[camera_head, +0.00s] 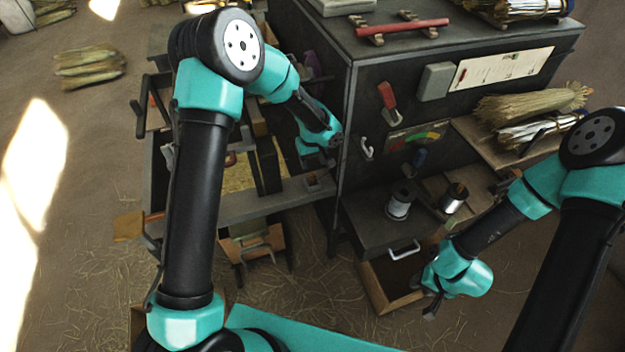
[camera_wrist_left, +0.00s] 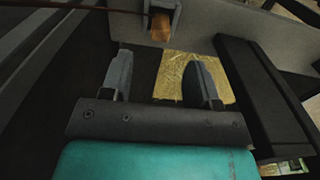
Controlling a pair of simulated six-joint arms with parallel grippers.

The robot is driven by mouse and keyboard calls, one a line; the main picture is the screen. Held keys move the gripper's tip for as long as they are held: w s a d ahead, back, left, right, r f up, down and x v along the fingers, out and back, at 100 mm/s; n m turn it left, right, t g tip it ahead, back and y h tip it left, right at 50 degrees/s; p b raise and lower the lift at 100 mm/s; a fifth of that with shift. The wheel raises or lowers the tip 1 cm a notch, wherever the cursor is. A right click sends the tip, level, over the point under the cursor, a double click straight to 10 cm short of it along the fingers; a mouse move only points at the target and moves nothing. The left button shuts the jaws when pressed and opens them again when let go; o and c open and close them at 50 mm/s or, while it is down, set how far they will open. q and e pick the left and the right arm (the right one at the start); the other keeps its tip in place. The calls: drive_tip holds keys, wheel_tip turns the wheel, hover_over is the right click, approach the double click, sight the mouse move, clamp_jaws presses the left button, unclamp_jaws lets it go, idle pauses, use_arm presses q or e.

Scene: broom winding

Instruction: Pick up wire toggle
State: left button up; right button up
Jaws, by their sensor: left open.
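In the left wrist view, a small orange-brown block (camera_wrist_left: 160,28) sits at a grey bracket at the top, with a thin brown rod running left from it. It may be the wire toggle, but I cannot tell for sure. My left gripper (camera_wrist_left: 158,68) is open and empty, its two fingers apart and pointing toward the block, with a gap between. In the head view, my left gripper (camera_head: 322,150) is by the dark cabinet's left edge, its fingers mostly hidden. My right gripper (camera_head: 432,301) hangs beside the open drawer; its finger opening is unclear.
The dark cabinet (camera_head: 440,55) carries a red lever (camera_head: 388,96) and a gauge. A grey beam (camera_head: 262,202) crosses the frame at left. Straw bundles (camera_head: 535,100) lie on the right ledge.

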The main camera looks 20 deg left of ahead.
sight(313, 173)
use_arm(q)
drive_tip(key=shift+f, duration=1.25)
drive_tip(key=shift+f, duration=2.55)
drive_tip(key=c, duration=0.8)
drive_tip(key=shift+r, duration=0.15)
